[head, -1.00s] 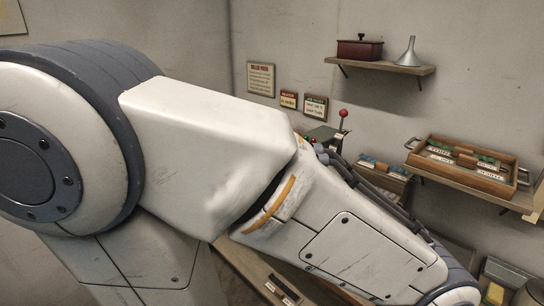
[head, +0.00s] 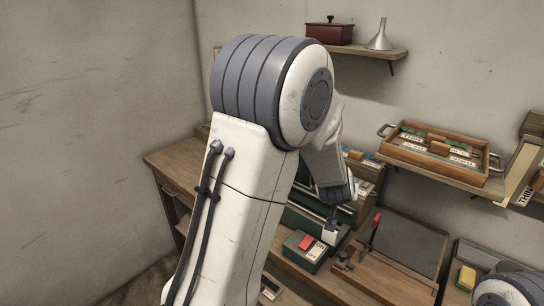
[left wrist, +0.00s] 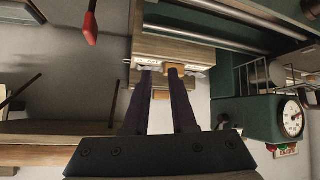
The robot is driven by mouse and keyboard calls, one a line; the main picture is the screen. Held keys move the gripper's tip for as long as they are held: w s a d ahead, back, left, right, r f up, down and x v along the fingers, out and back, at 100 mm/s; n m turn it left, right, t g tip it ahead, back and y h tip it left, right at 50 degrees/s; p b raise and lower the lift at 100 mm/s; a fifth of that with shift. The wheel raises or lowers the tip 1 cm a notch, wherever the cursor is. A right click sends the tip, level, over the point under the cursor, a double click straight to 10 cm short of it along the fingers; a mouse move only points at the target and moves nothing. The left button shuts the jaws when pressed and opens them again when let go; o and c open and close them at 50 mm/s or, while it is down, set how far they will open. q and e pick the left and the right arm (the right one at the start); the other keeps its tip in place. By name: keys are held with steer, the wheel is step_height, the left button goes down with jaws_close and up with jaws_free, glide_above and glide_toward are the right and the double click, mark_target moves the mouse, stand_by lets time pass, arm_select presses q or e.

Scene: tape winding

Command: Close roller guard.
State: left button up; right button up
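In the head view my left arm crosses the middle and its gripper (head: 331,222) points down at the green machine (head: 302,218) on the bench. In the left wrist view the green machine (left wrist: 225,30) has long metal rods, perhaps its rollers (left wrist: 225,38). My left gripper (left wrist: 161,72) has its dark fingers apart, with a gap visible between them. Its tips are at a pale labelled block (left wrist: 150,60), with a tan tab (left wrist: 180,70) by the right finger; contact is unclear. I cannot clearly identify the roller guard; my arm hides part of the machine. My right gripper is out of view.
A green box with a red button (head: 305,243) and a red-handled lever (head: 374,228) stand near the gripper. A dial gauge (left wrist: 292,118) and a wire basket (left wrist: 252,76) are at right in the wrist view. A wooden tray (head: 440,152) sits on a wall shelf.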

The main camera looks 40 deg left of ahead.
arm_select(q)
steer(key=w+a+r+n+y, duration=0.3)
steer(key=w+a+n+y, duration=0.4)
steer(key=a+y, duration=0.4)
steer(key=s+a+f+n+g+y, duration=0.1)
steer(key=s+a+n+g+y, duration=0.4)
steer(key=s+a+g, duration=0.25)
steer(key=shift+g, duration=0.45)
steer(key=a+p, duration=0.1)
steer(key=a, duration=0.4)
steer(key=w+a+p, duration=0.1)
steer(key=a, duration=0.1)
steer(key=shift+a+p, duration=0.25)
steer(key=shift+p, duration=0.1)
steer(key=shift+w+a+f, duration=0.1)
steer(key=shift+a+f, duration=0.05)
steer(key=shift+a, duration=0.45)
